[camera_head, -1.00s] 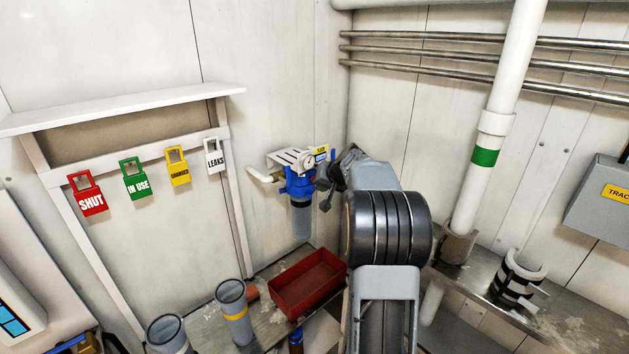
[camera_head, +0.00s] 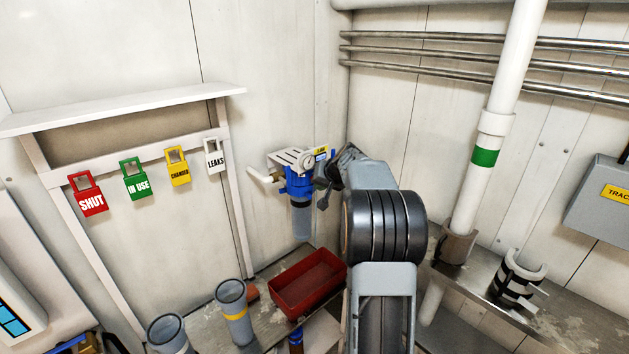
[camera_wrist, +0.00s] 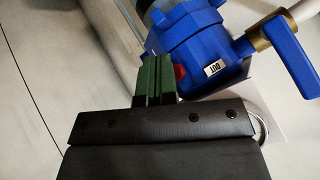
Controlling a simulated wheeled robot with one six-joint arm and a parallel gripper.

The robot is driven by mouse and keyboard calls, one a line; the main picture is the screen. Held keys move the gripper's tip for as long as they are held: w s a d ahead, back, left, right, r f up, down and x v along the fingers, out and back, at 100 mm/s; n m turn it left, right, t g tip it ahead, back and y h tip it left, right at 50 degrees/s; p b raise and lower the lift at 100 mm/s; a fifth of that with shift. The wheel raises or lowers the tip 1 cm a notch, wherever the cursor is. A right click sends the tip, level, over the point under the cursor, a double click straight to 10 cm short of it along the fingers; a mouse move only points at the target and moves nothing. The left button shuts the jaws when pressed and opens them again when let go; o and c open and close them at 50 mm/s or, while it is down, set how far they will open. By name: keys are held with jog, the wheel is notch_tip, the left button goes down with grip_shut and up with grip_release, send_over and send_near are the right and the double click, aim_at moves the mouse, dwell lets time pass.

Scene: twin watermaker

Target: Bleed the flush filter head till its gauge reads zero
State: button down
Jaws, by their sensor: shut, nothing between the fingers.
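The blue flush filter head (camera_head: 298,184) is fixed to the wall near the corner, with a clear bowl (camera_head: 301,222) hanging below. My gripper (camera_wrist: 156,62) is shut and empty. Its green fingers are right beside the red part and partly cover it; I cannot tell whether they touch it.
A blue lever handle (camera_wrist: 291,62) on a brass fitting lies right of the head in the wrist view. A red tray (camera_head: 307,284) stands on the bench below the filter. Two grey cups (camera_head: 234,312) stand to its left. Coloured tags (camera_head: 136,179) hang on a rack at left.

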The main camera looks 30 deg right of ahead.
jog(key=shift+w+a, duration=0.1)
jog(key=shift+w, duration=0.3)
dwell(0.3)
jog(key=shift+s, duration=0.1)
dwell(2.6)
jog(key=shift+s+b, duration=0.65)
jog(key=shift+s, duration=0.1)
jog(key=shift+s+d+b, duration=0.2)
jog(key=shift+s+b, duration=0.4)
jog(key=shift+s, duration=0.25)
jog(key=shift+s+d+b, duration=0.2)
jog(key=shift+s+b, duration=0.4)
jog(key=shift+s, duration=0.2)
jog(key=shift+s+d+b, duration=0.2)
jog(key=shift+s+b, duration=0.4)
jog(key=shift+s, duration=0.25)
